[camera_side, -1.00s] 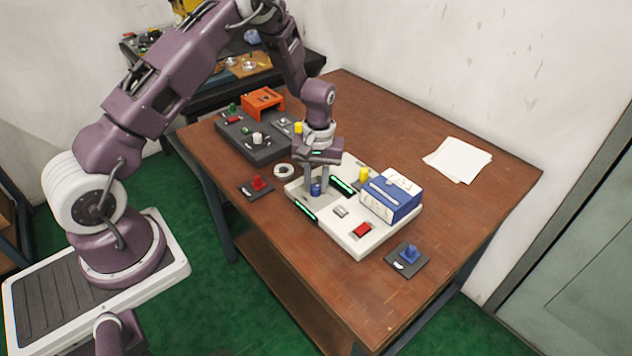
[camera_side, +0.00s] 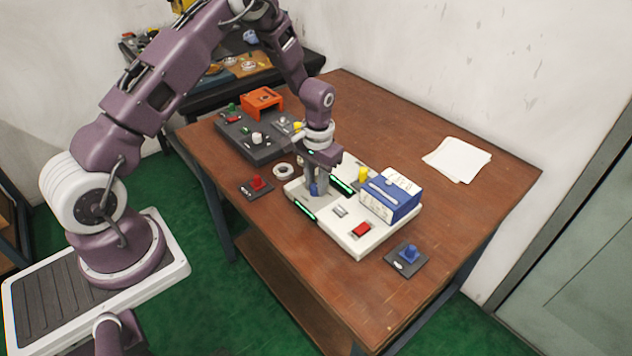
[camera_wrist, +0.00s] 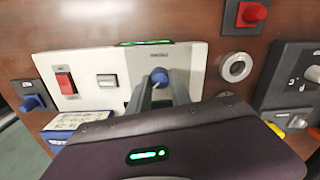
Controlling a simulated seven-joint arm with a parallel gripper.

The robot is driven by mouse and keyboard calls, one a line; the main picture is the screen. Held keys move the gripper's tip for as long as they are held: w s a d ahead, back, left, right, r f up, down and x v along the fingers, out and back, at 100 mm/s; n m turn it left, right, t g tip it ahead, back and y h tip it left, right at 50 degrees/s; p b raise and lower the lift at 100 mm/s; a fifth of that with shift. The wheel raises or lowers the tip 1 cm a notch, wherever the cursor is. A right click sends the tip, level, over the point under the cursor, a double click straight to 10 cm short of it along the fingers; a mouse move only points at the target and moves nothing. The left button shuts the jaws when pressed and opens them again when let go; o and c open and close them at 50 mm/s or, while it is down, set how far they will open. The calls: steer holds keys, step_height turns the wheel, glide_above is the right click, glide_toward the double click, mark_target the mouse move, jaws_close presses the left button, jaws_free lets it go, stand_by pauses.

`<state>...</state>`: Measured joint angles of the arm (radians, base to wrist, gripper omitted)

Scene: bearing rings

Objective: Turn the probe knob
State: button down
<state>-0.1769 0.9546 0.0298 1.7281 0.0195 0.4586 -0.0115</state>
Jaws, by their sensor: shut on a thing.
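The blue probe knob (camera_wrist: 159,76) stands on the white panel (camera_side: 353,249). It also shows in the side view (camera_side: 314,189), partly hidden by the fingers. My gripper (camera_wrist: 163,93) is above the panel, pointing down, and is shut on the blue knob with a finger on either side. In the side view my gripper (camera_side: 316,184) has its fingers turned so that one nearly hides the other. The panel also bears a red rocker switch (camera_side: 361,230), a grey switch (camera_side: 341,211) and green lit strips.
A red knob (camera_side: 257,183), a white ring (camera_side: 283,170) and a dark panel (camera_side: 240,143) lie left. A blue knob (camera_side: 410,253) stands at right. Papers (camera_side: 457,159) lie behind.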

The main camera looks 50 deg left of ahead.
stand_by(0.4)
steer(key=c, duration=1.2)
jaws_free()
step_height(320, 180, up, 8)
steer(key=shift+d+f, duration=0.15)
steer(key=shift+f, duration=0.1)
step_height(320, 180, up, 9)
steer(key=t, duration=0.1)
glide_above(315, 202)
steer(key=s+d+r+m+t, duration=0.1)
steer(key=s+d+r+t, duration=0.15)
steer(key=s+r, duration=0.65)
steer(key=s+d+r, duration=0.1)
steer(key=s, duration=0.4)
steer(key=s+d+r+t, duration=0.1)
steer(key=s+d+r, duration=0.1)
steer(key=s, duration=0.4)
steer(key=s+d+r+m+t, duration=0.1)
steer(key=s+r, duration=0.1)
steer(key=s, duration=0.3)
steer(key=shift+s+d+r, duration=0.15)
steer(key=shift+d+r, duration=0.05)
steer(key=shift+r, duration=0.05)
